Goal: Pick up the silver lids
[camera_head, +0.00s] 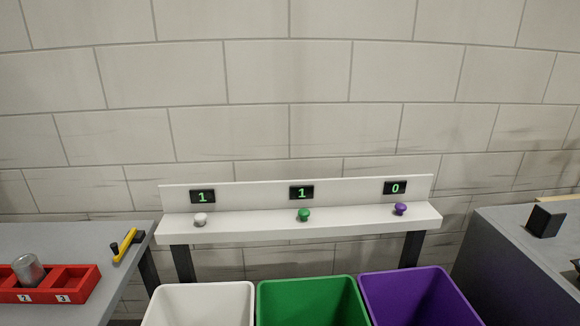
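I cannot make out any separate silver lid in the head view. A silver cylinder (28,270), which looks like a can, stands in a red compartment tray (84,291) at the lower left. The tray is cut off by the left edge of the picture, and labels 2 and 3 show on its front. The compartment by label 3 looks empty. Neither of my grippers is in view.
A yellow-and-black tool (125,245) lies on the grey left table (75,240). A white shelf (250,222) bears white, green and purple knobs below displays reading 1, 1, 0. White (200,305), green (308,300) and purple (418,295) bins stand before it. A black block (545,220) sits on the right table.

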